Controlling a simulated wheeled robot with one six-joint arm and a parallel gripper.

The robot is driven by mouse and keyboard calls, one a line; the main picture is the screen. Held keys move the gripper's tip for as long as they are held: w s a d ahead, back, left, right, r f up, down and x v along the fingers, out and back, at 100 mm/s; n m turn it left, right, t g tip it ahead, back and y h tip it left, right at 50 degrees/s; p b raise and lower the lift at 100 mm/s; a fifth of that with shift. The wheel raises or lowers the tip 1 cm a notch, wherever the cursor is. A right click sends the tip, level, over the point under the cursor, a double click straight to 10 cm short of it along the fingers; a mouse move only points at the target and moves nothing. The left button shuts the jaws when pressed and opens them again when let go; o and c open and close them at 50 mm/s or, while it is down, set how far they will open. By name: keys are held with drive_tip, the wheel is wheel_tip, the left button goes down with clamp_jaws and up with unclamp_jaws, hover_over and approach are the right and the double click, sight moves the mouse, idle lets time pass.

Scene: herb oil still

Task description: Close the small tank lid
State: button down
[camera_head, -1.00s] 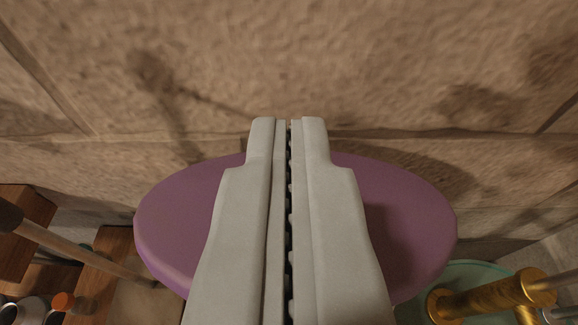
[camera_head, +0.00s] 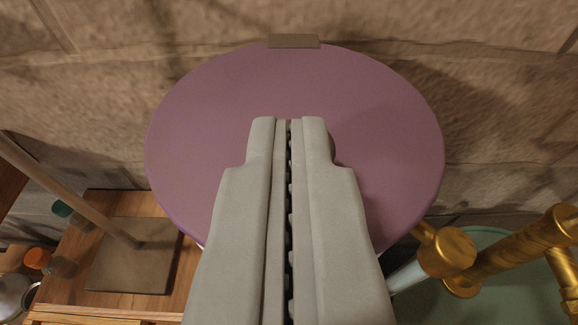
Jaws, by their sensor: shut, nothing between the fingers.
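The small tank lid (camera_head: 220,110) is a round purple disc in front of the stone wall, with a small grey-brown hinge-like piece (camera_head: 293,41) at its far edge. My gripper (camera_head: 289,120) is shut and empty. It lies across the middle and near part of the lid in the picture and hides that part. Whether the fingers touch the lid, I cannot tell. The tank under the lid is hidden.
A brass pipe (camera_head: 510,250) and a teal round vessel (camera_head: 500,290) stand at the lower right. A wooden shelf (camera_head: 100,240) at the left holds a post on a square base (camera_head: 132,255) and several small bottles. The stone wall (camera_head: 370,22) is behind.

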drive_tip(key=shift+f, duration=1.15)
wheel_tip(320, 180, up, 6)
drive_tip(key=s+f, duration=0.3)
drive_tip(key=s, duration=0.7)
drive_tip(key=s+a+f, duration=0.2)
drive_tip(key=s+a, duration=0.3)
drive_tip(key=a, duration=0.4)
drive_tip(key=s+a+f+t, duration=0.1)
drive_tip(key=s+a+f, duration=0.1)
drive_tip(key=s+a, duration=0.3)
drive_tip(key=s+a+f+t, duration=0.1)
drive_tip(key=s+a+f, duration=0.2)
drive_tip(key=a, duration=1)
drive_tip(key=shift+s+a+n+y, duration=0.15)
drive_tip(key=shift+s+n+y, duration=0.2)
drive_tip(key=shift+s, duration=1.1)
